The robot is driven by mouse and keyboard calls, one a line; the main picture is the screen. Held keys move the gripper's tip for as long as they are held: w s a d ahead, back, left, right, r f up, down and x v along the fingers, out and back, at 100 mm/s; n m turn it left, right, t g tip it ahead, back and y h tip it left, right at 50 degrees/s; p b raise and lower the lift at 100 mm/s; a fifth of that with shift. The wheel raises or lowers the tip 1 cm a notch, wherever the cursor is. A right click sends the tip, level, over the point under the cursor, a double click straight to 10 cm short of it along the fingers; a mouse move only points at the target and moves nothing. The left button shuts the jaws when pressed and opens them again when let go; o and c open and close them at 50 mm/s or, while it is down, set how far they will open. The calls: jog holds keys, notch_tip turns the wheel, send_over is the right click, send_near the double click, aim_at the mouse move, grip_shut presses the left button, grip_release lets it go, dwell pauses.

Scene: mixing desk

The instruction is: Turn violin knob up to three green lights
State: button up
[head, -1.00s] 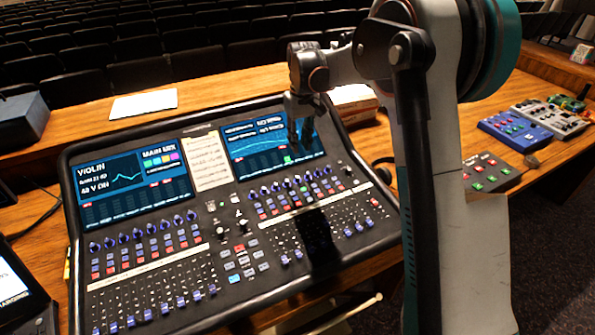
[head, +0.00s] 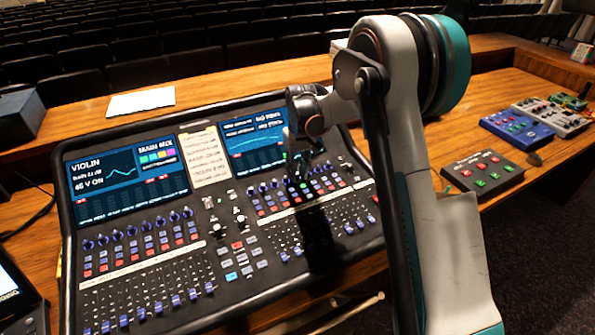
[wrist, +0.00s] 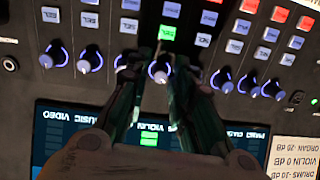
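In the wrist view, the violin knob (wrist: 160,69) is a dark knob with a bluish-white glowing ring, above the upside-down VIOLIN label on the strip screen (wrist: 80,125). A small patch of green lights (wrist: 149,139) shows by that label; it looks like two bars, but their exact number is hard to tell. A lit green button (wrist: 167,34) sits just beyond the knob. My gripper (wrist: 158,62) has its fingers apart, one on each side of the knob; contact is not clear. In the head view my gripper (head: 302,172) is over the right knob row, hiding this knob.
Similar knobs (wrist: 222,79) stand close on both sides in the same row. The mixing desk (head: 75,265) has a left screen (head: 125,185) reading VIOLIN. A small button box (head: 483,171) and a blue pedal box (head: 518,128) lie on the wooden table at right.

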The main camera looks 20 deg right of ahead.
grip_shut()
jog(key=shift+m, duration=0.3)
jog(key=shift+m+y, duration=0.3)
jog(key=shift+m, duration=2.3)
grip_release()
